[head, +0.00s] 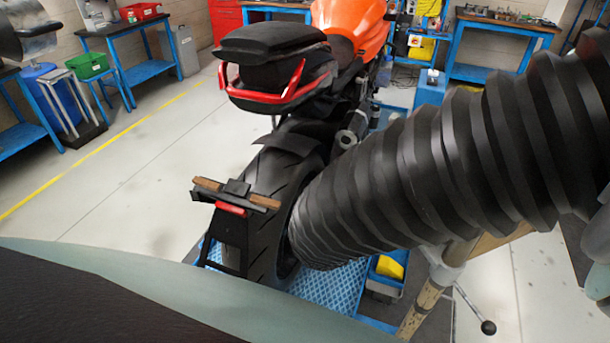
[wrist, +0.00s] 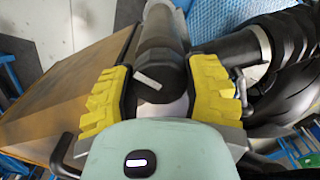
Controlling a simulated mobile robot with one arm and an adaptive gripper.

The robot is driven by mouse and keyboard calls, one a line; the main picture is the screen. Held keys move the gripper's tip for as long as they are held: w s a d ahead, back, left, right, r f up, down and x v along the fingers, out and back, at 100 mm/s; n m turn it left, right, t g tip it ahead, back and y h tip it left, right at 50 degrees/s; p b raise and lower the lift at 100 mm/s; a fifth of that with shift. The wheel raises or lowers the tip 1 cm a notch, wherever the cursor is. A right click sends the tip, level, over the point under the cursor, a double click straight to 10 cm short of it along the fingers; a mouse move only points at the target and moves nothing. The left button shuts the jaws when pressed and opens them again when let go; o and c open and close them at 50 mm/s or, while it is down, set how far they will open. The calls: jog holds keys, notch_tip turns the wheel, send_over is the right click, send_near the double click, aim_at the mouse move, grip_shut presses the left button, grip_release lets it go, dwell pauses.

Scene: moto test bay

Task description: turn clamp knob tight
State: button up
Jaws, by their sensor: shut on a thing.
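The clamp knob (wrist: 160,62) is a dark round piece with a short white mark on its face, in the upper middle of the wrist view. My gripper (wrist: 160,86) has its two yellow ridged pads on the left and right sides of the knob and is shut on it. The white mark points from upper left to lower right. Behind the knob, a grey cylinder runs away from me. In the head view the gripper and knob do not show; a thick black ribbed hose (head: 440,165) covers much of the right side.
A motorcycle with an orange tank (head: 350,22) and black rear tyre (head: 268,205) stands beside the hose. A black hose end (wrist: 235,48) lies close right of the gripper in the wrist view. A brown board-like surface (wrist: 65,95) lies left.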

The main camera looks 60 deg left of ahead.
aim_at(490, 194)
jog(key=shift+m+b, duration=0.3)
jog(key=shift+m, duration=0.8)
jog(key=o, duration=1.3)
jog(key=shift+c, duration=0.2)
jog(key=shift+r, duration=1.5)
jog(key=shift+w+r, duration=0.2)
jog(key=shift+r, duration=0.35)
notch_tip(490, 194, up, 8)
jog(key=shift+s, duration=0.2)
